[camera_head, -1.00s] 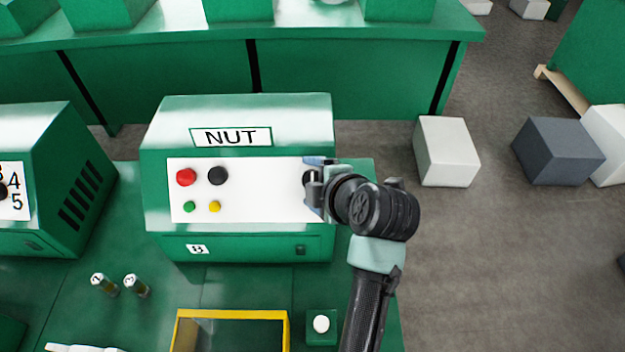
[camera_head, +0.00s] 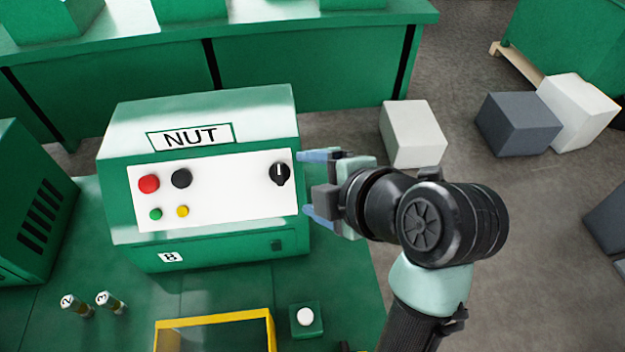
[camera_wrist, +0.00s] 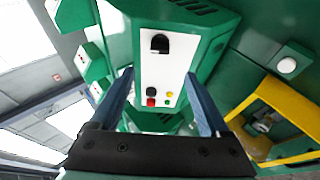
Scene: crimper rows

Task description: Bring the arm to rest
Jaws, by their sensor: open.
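My gripper (camera_head: 312,185) is open and empty, to the right of the green machine labelled NUT (camera_head: 210,110). Its two blue fingers point left toward the white control panel (camera_head: 232,197). The black rotary knob (camera_head: 279,174) at the panel's right end is in full view, apart from the fingers. In the wrist view, the knob (camera_wrist: 160,43) and panel (camera_wrist: 178,62) show beyond and between the open fingers (camera_wrist: 160,90). The panel also has a red button (camera_head: 149,184), a black button (camera_head: 181,178), a green button (camera_head: 156,214) and a yellow button (camera_head: 182,211).
A yellow-edged frame (camera_head: 215,318), a white button on a green box (camera_head: 305,317) and two small vials (camera_head: 110,301) are on the green bench. White (camera_head: 412,135) and grey (camera_head: 518,125) boxes stand on the floor at right. Another green machine (camera_head: 35,205) is at left.

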